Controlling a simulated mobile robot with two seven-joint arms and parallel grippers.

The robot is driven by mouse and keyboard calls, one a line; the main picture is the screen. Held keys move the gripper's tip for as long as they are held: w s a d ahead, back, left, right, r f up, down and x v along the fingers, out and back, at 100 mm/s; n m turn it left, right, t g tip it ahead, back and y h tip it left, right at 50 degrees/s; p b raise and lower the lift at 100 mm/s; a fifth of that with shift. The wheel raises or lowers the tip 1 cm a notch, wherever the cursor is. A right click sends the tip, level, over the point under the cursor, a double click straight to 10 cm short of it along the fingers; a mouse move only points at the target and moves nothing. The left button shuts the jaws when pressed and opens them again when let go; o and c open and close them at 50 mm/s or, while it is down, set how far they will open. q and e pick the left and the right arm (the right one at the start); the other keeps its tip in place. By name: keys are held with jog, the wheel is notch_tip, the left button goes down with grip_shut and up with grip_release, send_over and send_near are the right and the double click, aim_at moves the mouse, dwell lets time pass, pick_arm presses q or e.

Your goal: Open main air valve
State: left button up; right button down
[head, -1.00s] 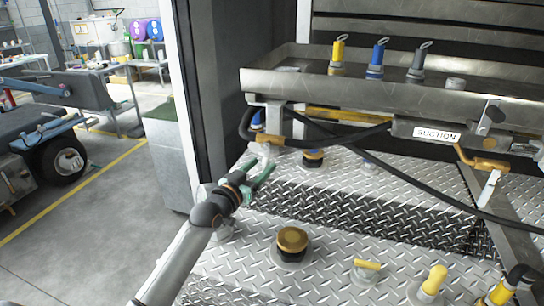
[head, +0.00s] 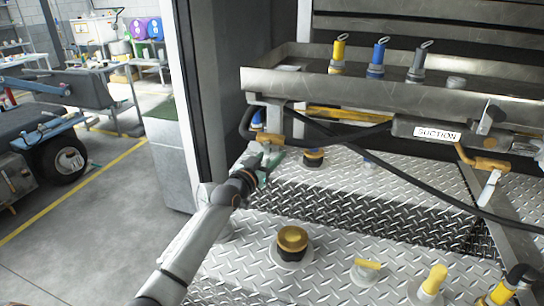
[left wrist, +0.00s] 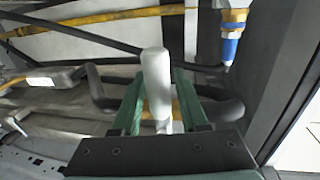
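My left gripper (head: 268,166) has green fingers and is at the left edge of the metal deck, below the tray's left corner. In the left wrist view, the gripper (left wrist: 158,98) has one finger on each side of a pale, rounded lever handle (left wrist: 156,78). The fingers look open around the handle; firm contact cannot be made out. My right gripper is not in view.
A metal tray (head: 350,88) with yellow, blue and grey capped fittings is above the deck. A black hose (head: 400,180) crosses the deck (head: 330,245), which bears several caps. A dark door post (head: 207,120) is to the left. A blue-banded fitting (left wrist: 230,45) is near the gripper.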

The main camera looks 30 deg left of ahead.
pick_arm(q)
grip_shut()
dwell(1.1)
